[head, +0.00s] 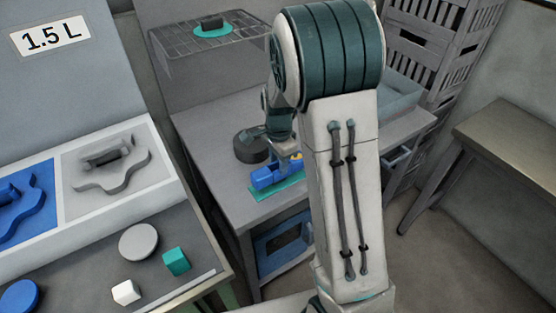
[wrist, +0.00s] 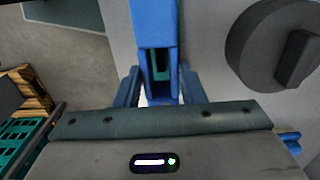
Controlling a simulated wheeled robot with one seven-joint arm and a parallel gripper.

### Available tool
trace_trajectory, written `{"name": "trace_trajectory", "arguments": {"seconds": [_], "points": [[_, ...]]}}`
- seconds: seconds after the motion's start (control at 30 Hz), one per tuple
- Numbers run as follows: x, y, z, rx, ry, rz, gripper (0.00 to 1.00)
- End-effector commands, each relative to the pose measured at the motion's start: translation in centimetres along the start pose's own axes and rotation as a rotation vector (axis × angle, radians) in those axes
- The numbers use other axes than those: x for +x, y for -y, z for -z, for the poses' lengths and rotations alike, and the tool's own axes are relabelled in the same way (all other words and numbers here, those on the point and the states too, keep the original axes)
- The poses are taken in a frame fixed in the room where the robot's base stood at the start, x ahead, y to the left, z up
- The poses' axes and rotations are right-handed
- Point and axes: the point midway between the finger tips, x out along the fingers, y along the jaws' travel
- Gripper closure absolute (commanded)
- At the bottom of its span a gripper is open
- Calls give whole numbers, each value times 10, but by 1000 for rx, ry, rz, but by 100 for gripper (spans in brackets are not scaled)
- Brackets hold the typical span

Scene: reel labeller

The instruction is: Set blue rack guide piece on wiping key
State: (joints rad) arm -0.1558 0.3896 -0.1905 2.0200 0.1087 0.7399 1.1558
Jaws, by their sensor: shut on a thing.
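The blue rack guide piece (head: 266,178) is at the front part of the grey table, over a teal flat piece (head: 285,191). My gripper (head: 287,163) is shut on it from above, partly hidden by my arm. In the wrist view the blue piece (wrist: 154,25) runs up from between the fingers, with a slot showing teal inside. My gripper (wrist: 160,95) shows at its near end. Whether the blue piece rests on the teal piece or hangs just above it, I cannot tell. I cannot tell for sure which thing is the wiping key.
A dark round thing with a raised grip (head: 250,147) stands beside the blue piece; it also shows in the wrist view (wrist: 270,50). A wire shelf (head: 215,50) hangs behind. A counter (head: 205,262) at left holds loose discs and blocks.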

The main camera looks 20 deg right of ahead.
Motion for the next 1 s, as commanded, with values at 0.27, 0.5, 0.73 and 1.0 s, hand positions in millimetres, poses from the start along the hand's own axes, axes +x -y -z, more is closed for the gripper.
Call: {"name": "trace_trajectory", "arguments": {"seconds": [0.27, 0.5, 0.73, 1.0], "points": [[6, 0, 0, 0, 0, 0, 93], [12, 0, 0, 0, 0, 0, 93], [12, 0, 0, 0, 0, -1, 42], [10, 0, 0, 0, 0, 0, 42]]}}
